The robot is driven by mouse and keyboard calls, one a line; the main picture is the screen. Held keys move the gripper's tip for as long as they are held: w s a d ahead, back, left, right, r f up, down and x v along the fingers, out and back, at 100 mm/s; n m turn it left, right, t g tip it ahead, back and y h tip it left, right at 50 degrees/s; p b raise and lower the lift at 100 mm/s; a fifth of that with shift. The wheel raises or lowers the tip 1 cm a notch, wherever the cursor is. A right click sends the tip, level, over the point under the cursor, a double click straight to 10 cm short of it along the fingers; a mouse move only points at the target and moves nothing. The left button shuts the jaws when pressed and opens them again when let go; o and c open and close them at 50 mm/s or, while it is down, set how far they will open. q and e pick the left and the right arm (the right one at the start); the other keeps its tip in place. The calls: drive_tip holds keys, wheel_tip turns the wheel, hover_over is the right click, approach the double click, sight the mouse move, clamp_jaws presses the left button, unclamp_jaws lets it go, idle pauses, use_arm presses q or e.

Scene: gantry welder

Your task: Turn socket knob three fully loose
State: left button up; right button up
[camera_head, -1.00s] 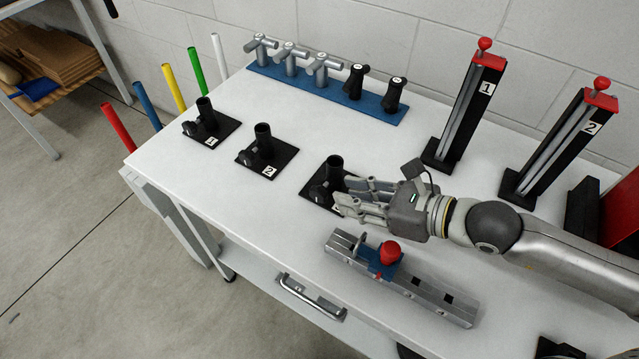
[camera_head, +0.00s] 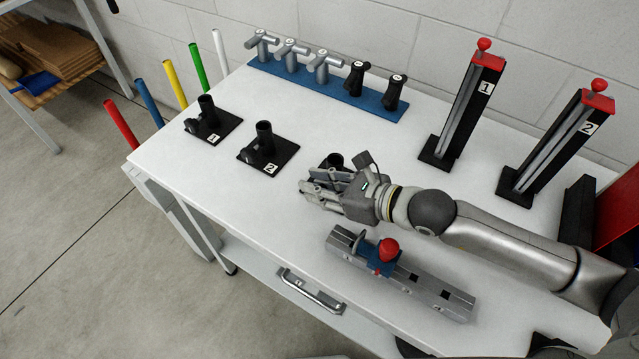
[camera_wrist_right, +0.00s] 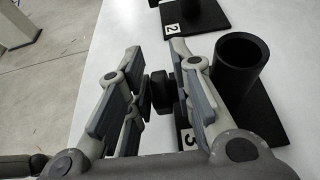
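Socket three, a black upright tube on a black base plate, is largely hidden behind my right gripper in the head view; its tube top (camera_head: 335,161) shows. In the right wrist view the tube (camera_wrist_right: 240,68) stands right of the fingers, with the label 3 partly visible. Its black side knob (camera_wrist_right: 162,92) lies between the two fingers. Contact on the right side cannot be told. My left gripper is not in view.
Socket two (camera_head: 268,150) and socket one (camera_head: 212,122) stand to the left. A grey rail with a red knob (camera_head: 388,250) lies just in front of my right gripper. A blue rack (camera_head: 310,86) and two red-topped posts (camera_head: 462,112) stand behind. The table's left front is clear.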

clamp_jaws()
drive_tip(key=shift+a+r+g+h+p, duration=0.1)
drive_tip(key=shift+r+g+h+p, duration=0.25)
drive_tip(key=shift+p, duration=0.5)
drive_tip(key=h+p, duration=0.1)
drive_tip(key=g+p, duration=0.1)
drive_tip(key=shift+w+a+h+p, duration=0.15)
drive_tip(key=shift+h+p, duration=0.15)
drive_tip(key=shift+h, duration=0.05)
drive_tip(key=shift+w+a+f+g+h+p, duration=0.15)
drive_tip(key=shift+g+h+p, duration=0.4)
drive_tip(key=shift+h+p, duration=0.3)
drive_tip(key=shift+f+g+h+p, duration=0.2)
drive_tip(key=shift+g+h+p, duration=0.25)
drive_tip(key=shift+g+h, duration=0.1)
drive_tip(key=shift+f, duration=0.15)
drive_tip(key=shift+o, duration=1)
unclamp_jaws()
